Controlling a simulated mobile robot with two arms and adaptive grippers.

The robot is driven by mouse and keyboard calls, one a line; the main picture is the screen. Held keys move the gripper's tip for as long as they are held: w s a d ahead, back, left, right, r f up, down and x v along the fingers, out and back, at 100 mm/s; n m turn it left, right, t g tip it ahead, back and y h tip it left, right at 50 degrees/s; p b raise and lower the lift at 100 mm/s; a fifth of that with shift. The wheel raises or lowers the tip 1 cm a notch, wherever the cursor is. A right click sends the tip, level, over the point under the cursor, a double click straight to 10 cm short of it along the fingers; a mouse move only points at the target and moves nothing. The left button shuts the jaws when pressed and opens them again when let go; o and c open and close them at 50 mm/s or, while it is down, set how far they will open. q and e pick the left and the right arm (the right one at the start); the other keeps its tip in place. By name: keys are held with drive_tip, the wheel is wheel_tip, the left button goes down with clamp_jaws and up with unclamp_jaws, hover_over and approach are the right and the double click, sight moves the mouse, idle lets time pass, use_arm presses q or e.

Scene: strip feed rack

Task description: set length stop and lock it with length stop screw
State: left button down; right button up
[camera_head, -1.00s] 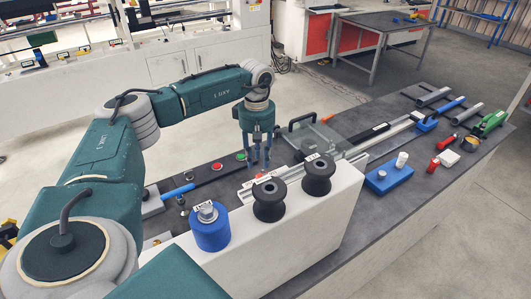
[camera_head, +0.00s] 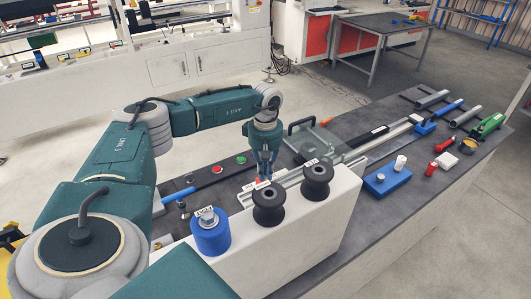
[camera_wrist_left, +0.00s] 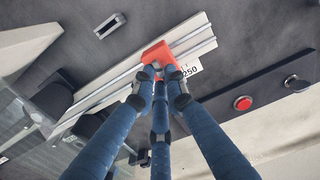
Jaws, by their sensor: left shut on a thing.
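The length stop (camera_wrist_left: 157,54) is a red block on the pale metal rail (camera_wrist_left: 190,38) in the left wrist view, beside a white "250" label (camera_wrist_left: 191,67). My left gripper (camera_wrist_left: 159,80) is shut on the stop, its blue fingers closing at the block's near side. In the head view the left gripper (camera_head: 266,172) points down at the rail (camera_head: 236,196), behind the black spools. A length stop screw cannot be made out; the fingers cover part of the block. My right gripper is not in view.
Two black spools (camera_head: 268,203) and a blue cylinder (camera_head: 211,232) stand on the white housing (camera_head: 290,232) in front of the gripper. A dark panel with a red button (camera_head: 240,160) lies behind. A clear guard with a black handle (camera_head: 301,126) stands close right.

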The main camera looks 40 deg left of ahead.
use_arm(q)
drive_tip(key=shift+n, duration=0.3)
drive_tip(key=n, duration=0.5)
drive_tip(key=shift+a+b, duration=0.1)
drive_tip(key=shift+b, duration=0.3)
drive_tip(key=n, duration=0.6)
drive_tip(key=shift+a+n, duration=0.1)
drive_tip(key=shift+n, duration=0.2)
drive_tip(key=n, duration=0.6)
drive_tip(key=shift+a+r, duration=0.1)
drive_tip(key=n, duration=0.5)
drive_tip(key=shift+s, duration=0.15)
drive_tip(key=shift+n, duration=0.4)
drive_tip(key=c, duration=1.8)
unclamp_jaws()
drive_tip(key=shift+o, duration=0.2)
